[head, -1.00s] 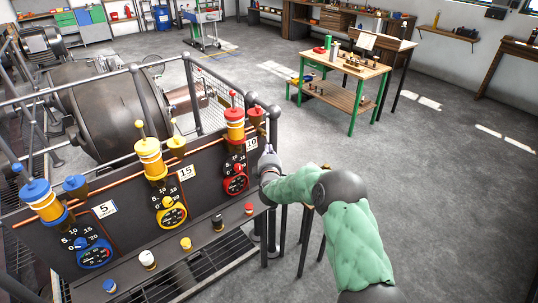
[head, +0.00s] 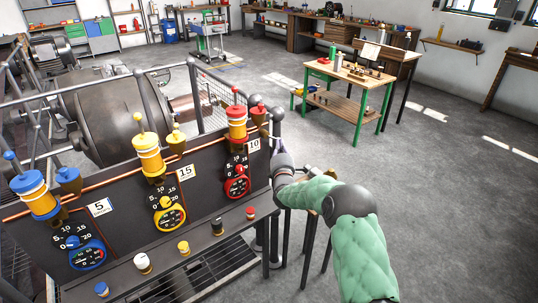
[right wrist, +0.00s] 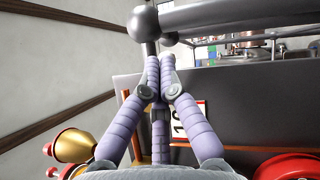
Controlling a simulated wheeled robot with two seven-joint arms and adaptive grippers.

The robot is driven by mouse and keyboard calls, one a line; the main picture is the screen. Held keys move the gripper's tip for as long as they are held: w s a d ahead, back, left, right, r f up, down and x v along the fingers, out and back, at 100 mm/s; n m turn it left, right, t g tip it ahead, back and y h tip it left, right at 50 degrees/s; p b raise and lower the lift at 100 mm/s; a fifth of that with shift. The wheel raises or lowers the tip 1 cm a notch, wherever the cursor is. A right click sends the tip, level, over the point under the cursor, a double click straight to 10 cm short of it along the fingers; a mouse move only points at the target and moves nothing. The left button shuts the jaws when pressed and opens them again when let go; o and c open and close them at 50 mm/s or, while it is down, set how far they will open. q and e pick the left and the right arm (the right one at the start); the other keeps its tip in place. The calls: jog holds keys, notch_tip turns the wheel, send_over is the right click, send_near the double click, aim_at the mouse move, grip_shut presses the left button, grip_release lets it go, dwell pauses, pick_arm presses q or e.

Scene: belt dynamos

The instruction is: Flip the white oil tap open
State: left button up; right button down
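A row of small coloured caps stands on the front ledge of the dark panel. A white-topped one (head: 142,262) stands between a blue one (head: 101,289) and a yellow one (head: 183,247); I cannot tell for certain that it is the oil tap. My right gripper (head: 277,145) is at the panel's right end, beside the plate marked 10 (head: 254,145) and well apart from the white cap. In the right wrist view its purple fingers (right wrist: 160,72) come together at the tips, with nothing seen between them. My left gripper is out of view.
Blue, yellow and red cylinders with dials line the panel; the red cylinder (head: 236,122) is nearest my right gripper. A grey rail (right wrist: 240,14) with a ball end crosses above the fingertips.

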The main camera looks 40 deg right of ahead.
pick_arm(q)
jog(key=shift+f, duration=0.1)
pick_arm(e)
jog(key=shift+d+r, duration=0.25)
jog(key=shift+r, duration=0.1)
jog(key=shift+d+r, duration=0.2)
jog(key=shift+r, duration=0.2)
dwell(1.6)
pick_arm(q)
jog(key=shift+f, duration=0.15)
pick_arm(e)
jog(key=shift+f, duration=0.1)
